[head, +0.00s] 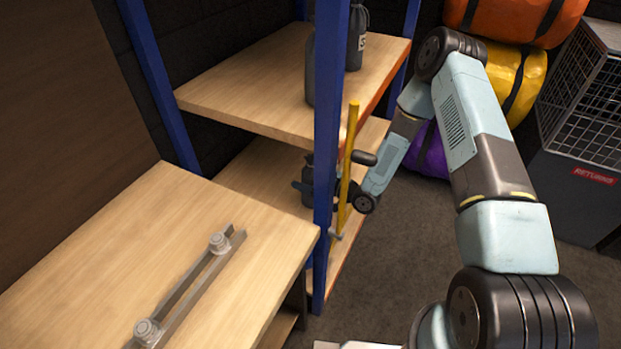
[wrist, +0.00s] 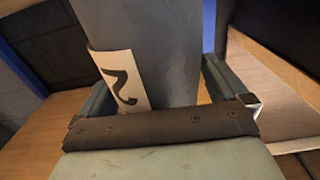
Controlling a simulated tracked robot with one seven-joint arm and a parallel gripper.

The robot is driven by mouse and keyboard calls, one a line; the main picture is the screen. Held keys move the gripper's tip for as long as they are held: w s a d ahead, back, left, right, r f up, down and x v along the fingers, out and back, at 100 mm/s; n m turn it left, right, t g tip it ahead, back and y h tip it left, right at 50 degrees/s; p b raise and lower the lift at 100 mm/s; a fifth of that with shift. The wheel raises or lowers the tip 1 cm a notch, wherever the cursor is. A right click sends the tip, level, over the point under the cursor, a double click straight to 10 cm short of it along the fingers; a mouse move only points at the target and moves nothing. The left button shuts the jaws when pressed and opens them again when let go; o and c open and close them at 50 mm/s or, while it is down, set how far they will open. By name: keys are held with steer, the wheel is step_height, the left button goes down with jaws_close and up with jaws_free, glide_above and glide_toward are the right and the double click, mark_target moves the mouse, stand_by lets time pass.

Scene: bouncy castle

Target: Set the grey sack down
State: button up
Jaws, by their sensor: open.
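The grey sack (wrist: 165,45) fills the middle of the wrist view, with a white label bearing a dark number. My gripper (wrist: 155,85) has its jaws open, one finger on each side of the sack. In the head view, the sack (head: 308,172) is a small dark shape over the lower shelf (head: 255,165), largely hidden by the blue upright. My gripper (head: 304,188) is at it, also partly behind that upright. The sack's base is hidden, so I cannot tell from these views whether it rests fully on the board.
A blue upright (head: 326,130) and a yellow pole (head: 348,165) stand close to my arm. Two dark sacks stand on the upper shelf (head: 240,90). A wooden table (head: 90,260) with a grey metal bar (head: 190,285) is at left front. A returns cage (head: 585,150) is right.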

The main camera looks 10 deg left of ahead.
steer(key=v, duration=1.2)
